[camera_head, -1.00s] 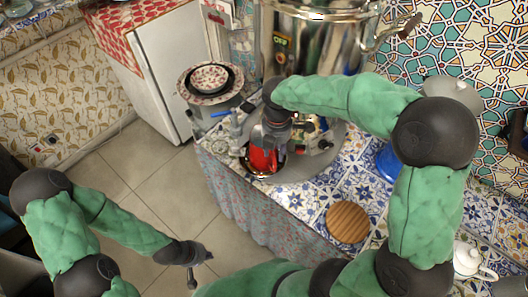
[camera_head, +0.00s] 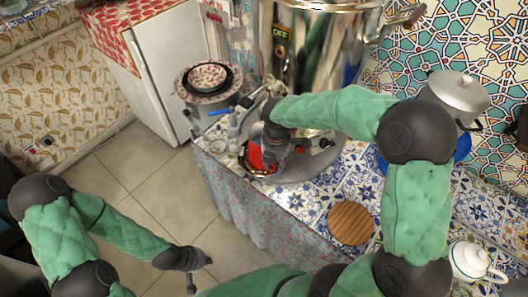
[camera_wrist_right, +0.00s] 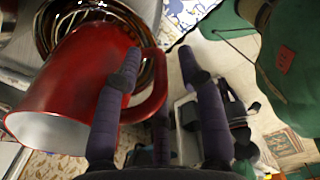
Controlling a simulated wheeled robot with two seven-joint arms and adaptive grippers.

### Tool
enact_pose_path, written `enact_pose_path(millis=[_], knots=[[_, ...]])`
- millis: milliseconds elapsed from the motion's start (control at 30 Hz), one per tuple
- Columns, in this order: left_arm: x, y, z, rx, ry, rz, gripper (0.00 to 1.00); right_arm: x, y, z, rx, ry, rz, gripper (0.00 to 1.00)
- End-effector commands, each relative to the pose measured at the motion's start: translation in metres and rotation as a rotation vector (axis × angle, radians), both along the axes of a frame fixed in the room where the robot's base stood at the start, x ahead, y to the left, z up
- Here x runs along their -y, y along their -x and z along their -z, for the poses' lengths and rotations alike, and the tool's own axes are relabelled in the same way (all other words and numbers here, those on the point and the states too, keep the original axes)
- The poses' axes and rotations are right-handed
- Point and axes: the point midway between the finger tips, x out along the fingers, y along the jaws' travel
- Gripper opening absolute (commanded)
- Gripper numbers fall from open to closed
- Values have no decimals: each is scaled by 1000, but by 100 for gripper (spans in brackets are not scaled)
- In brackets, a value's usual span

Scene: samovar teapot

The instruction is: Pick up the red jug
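The red jug (camera_head: 256,158) stands near the counter's left edge in the head view, partly covered by my right gripper (camera_head: 267,152). In the right wrist view the jug (camera_wrist_right: 75,80) fills the left side, its open mouth toward the lower left. My right gripper (camera_wrist_right: 158,80) is open there. Its fingers are apart, with the jug's handle (camera_wrist_right: 156,88) between them and one finger in front of the jug's body. Contact with the handle cannot be told. My left gripper (camera_head: 200,272) hangs over the floor at the lower middle, empty, its fingers spread.
A large metal samovar (camera_head: 318,50) stands just behind the jug. Plates and bowls (camera_head: 208,78) are stacked left of it. Bare tiled counter surrounds the board.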

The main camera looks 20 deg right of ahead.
Motion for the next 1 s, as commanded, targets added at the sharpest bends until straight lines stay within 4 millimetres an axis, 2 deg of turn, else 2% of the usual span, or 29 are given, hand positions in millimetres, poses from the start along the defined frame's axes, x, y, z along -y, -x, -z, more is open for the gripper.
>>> enact_pose_path(millis=[33,100,133,667,1000], knots=[[0,0,0,0,0,0,0,0,0,0,0,0,0,23],[0,0,0,0,0,0,0,0,0,0,0,0,0,3],[0,0,0,0,0,0,0,0,0,0,0,0,0,0],[0,0,-1,0,0,0,0,0,-2,-4,5,0,1,0],[0,0,-10,0,0,0,0,0,-2,-20,6,-1,2,0]])
